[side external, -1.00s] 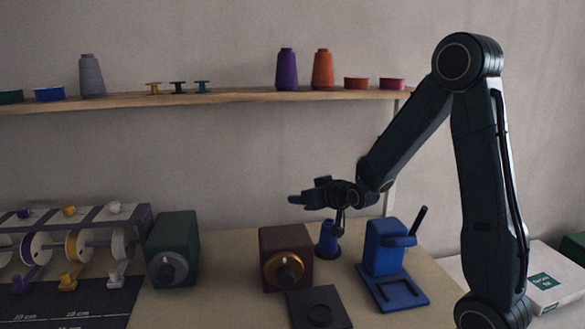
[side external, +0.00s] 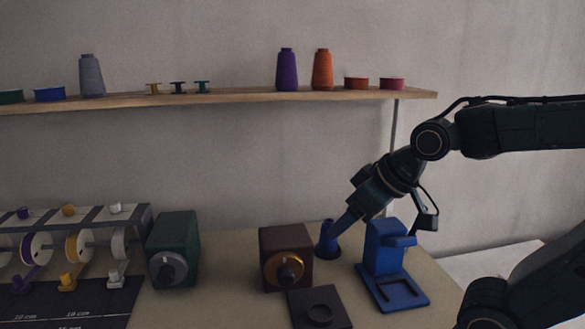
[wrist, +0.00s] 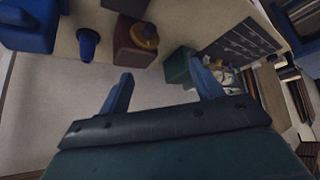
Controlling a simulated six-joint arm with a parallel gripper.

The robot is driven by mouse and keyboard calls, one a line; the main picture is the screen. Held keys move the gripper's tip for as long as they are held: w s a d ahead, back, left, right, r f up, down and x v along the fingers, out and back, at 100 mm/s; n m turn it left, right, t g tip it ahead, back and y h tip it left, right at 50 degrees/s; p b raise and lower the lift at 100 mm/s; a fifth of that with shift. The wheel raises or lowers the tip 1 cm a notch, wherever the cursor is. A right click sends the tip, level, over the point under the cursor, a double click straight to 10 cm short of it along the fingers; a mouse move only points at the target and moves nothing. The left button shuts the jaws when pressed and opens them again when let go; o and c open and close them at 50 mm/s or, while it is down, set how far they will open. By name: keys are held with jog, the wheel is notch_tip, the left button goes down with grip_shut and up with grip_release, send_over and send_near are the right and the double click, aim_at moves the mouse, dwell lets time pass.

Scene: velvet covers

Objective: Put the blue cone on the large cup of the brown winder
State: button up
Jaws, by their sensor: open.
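The blue cone (side external: 326,243) stands upright on the table, just behind and right of the brown winder (side external: 286,243). The winder has a brass ring (side external: 269,268) with a dark hub on its front. In the wrist view the cone (wrist: 88,42) is at the upper left, beside the winder (wrist: 128,50) and its brass part (wrist: 146,34). My gripper (side external: 341,224) slants down from the upper right, its tips overlapping the cone's upper right in the side view. In the wrist view my gripper (wrist: 161,83) is open and empty, and the cone is outside its fingers.
A blue device (side external: 385,250) with a base plate stands right of the cone, below my wrist. A dark square plate with a round ring (side external: 319,308) lies in front of the winder. A green winder (side external: 173,248) stands left. A shelf (side external: 220,97) with spools is above.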

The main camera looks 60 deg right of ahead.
jog(key=s+a+g, duration=0.1)
jog(key=s, duration=0.6)
jog(key=shift+a+n+g+y, duration=0.3)
jog(key=shift+a+n, duration=0.1)
